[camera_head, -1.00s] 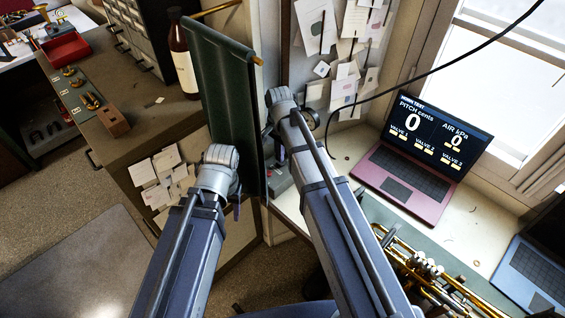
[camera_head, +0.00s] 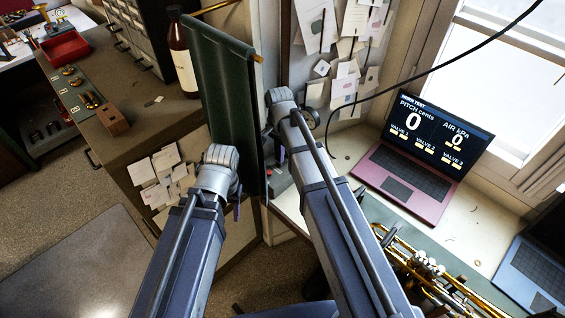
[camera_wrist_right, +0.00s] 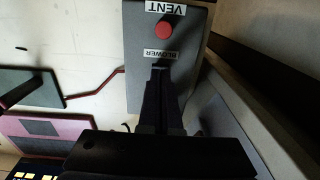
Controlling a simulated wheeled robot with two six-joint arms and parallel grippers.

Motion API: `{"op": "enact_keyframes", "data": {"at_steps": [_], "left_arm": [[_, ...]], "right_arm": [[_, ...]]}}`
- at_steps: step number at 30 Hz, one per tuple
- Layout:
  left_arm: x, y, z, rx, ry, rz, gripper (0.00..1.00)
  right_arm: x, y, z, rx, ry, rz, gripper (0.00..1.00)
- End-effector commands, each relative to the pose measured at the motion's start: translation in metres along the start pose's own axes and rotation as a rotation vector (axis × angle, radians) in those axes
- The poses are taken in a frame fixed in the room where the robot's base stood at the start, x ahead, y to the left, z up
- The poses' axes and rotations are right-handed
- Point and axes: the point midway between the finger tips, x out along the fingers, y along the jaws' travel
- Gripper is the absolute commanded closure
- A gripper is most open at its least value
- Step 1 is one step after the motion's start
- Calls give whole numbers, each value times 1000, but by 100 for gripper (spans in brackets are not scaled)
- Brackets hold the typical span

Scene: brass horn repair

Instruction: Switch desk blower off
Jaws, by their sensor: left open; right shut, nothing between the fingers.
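The grey blower box (camera_wrist_right: 135,75) fills the top middle of the right wrist view. It carries a red round button (camera_wrist_right: 165,28), a "VENT" label and a "BLOWER" label (camera_wrist_right: 161,54). My right gripper (camera_wrist_right: 160,70) is shut and empty, its fingertips at the lower edge of the "BLOWER" label. Any switch there is hidden by the fingers, and I cannot tell whether they touch the box. In the head view the box (camera_head: 279,181) shows partly between my arms. My left gripper (camera_head: 237,208) is mostly hidden behind its wrist, away from the box, in front of the cabinet.
A pink laptop (camera_head: 405,180) and a brass horn (camera_head: 425,265) are on the bench at right. A dark green cloth (camera_head: 225,85) hangs beside my right wrist. A brown bottle (camera_head: 182,55) stands on the cabinet. A black cable crosses above the laptop.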

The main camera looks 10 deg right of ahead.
Motion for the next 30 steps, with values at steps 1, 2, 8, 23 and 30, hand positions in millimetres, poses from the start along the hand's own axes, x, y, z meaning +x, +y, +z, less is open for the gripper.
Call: {"op": "enact_keyframes", "data": {"at_steps": [1, 2, 8, 23, 30], "left_arm": [[2, 0, 0, 0, 0, 0, 47], [2, 0, 0, 0, 0, 0, 47], [5, 0, 0, 0, 0, 0, 47], [12, 1, -1, 0, 0, 0, 47], [13, 1, -1, 0, 0, 0, 47]], "right_arm": [[2, 0, 0, 0, 0, 0, 100], [2, 0, 0, 0, 0, 0, 100], [5, 0, 0, 0, 0, 0, 100], [12, 0, 0, 0, 0, 0, 100], [13, 0, 0, 0, 1, 0, 100]]}}
